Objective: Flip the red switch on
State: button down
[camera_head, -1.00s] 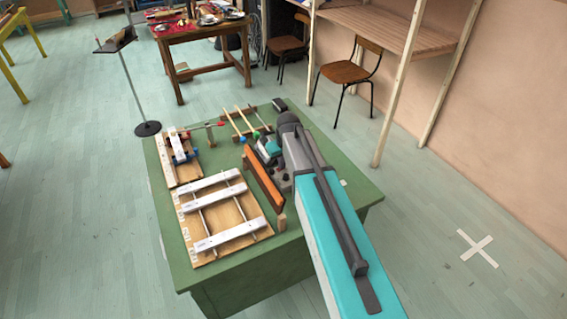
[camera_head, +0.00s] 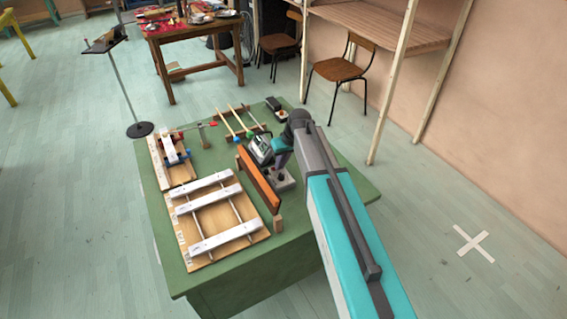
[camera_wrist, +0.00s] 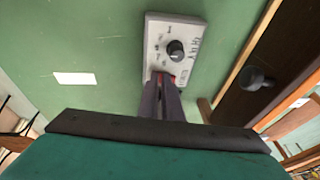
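A small grey control box (camera_wrist: 188,35) lies on the green table top, with a black round knob (camera_wrist: 176,50) and small dark markings. A bit of red, the red switch (camera_wrist: 173,79), shows at the box's near end and is mostly hidden by my fingers. My gripper (camera_wrist: 163,78) is over that end, with its dark fingers together and their tips at the red part. I cannot tell whether they touch it or which way the switch is set. In the head view the box (camera_head: 286,183) sits beside my wrist, right of an orange-brown upright board.
The orange-brown board (camera_head: 258,180) stands close left of the box. A wooden frame with white bars (camera_head: 222,238) lies left of it, and rods with coloured ends (camera_head: 238,120) lie behind. Bare green table (camera_head: 345,181) is to the right.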

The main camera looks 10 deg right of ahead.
jog(key=shift+s+f, duration=0.1)
jog(key=shift+f, duration=0.15)
jog(key=shift+s+a+r, duration=0.1)
jog(key=shift+s+a, duration=0.05)
jog(key=shift+a, duration=0.4)
jog(key=shift+s+a, duration=0.15)
jog(key=shift+a, duration=0.4)
jog(key=shift+w+d+r+p, duration=0.1)
jog(key=shift+r+p, duration=0.15)
jog(key=shift+r, duration=0.15)
jog(key=shift+w+d+r+p, duration=0.1)
jog(key=shift+r+p, duration=0.1)
jog(key=shift+r, duration=0.2)
jog(key=v, duration=0.1)
jog(key=p+v, duration=0.1)
jog(key=v, duration=0.1)
jog(key=shift+w+d+r, duration=0.1)
jog(key=shift+w+r, duration=0.15)
jog(key=shift+w, duration=0.1)
jog(key=shift+d+r, duration=0.1)
jog(key=d+b+v, duration=0.1)
jog(key=b+v, duration=0.1)
jog(key=v, duration=0.7)
jog(key=shift+b, duration=0.35)
